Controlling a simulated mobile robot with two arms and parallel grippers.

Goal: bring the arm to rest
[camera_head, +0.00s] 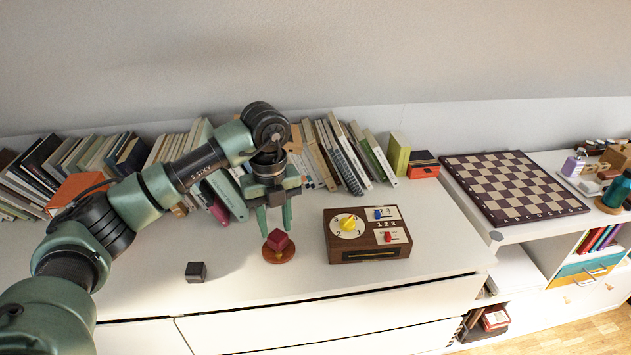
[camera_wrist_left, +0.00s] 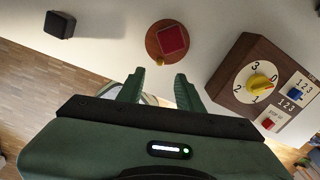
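My left arm comes in from the left in the head view, and its gripper (camera_head: 274,220) points down over the white dresser top (camera_head: 235,285). The two green fingers are apart with nothing between them. Just beyond the fingertips a dark red cube (camera_head: 278,240) sits on a round orange-brown disc (camera_head: 279,256). In the left wrist view the gripper (camera_wrist_left: 155,82) is also open, with the red cube (camera_wrist_left: 171,40) on the disc (camera_wrist_left: 154,50) ahead of it. A small yellow piece shows at the disc's edge there. My right gripper is in neither view.
A black cube (camera_head: 196,271) lies left of the disc. A brown box with dials (camera_head: 367,235) stands to the right. Rows of books (camera_head: 330,150) line the back. A chessboard (camera_head: 511,187) lies on a surface at the right. The front left of the dresser top is clear.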

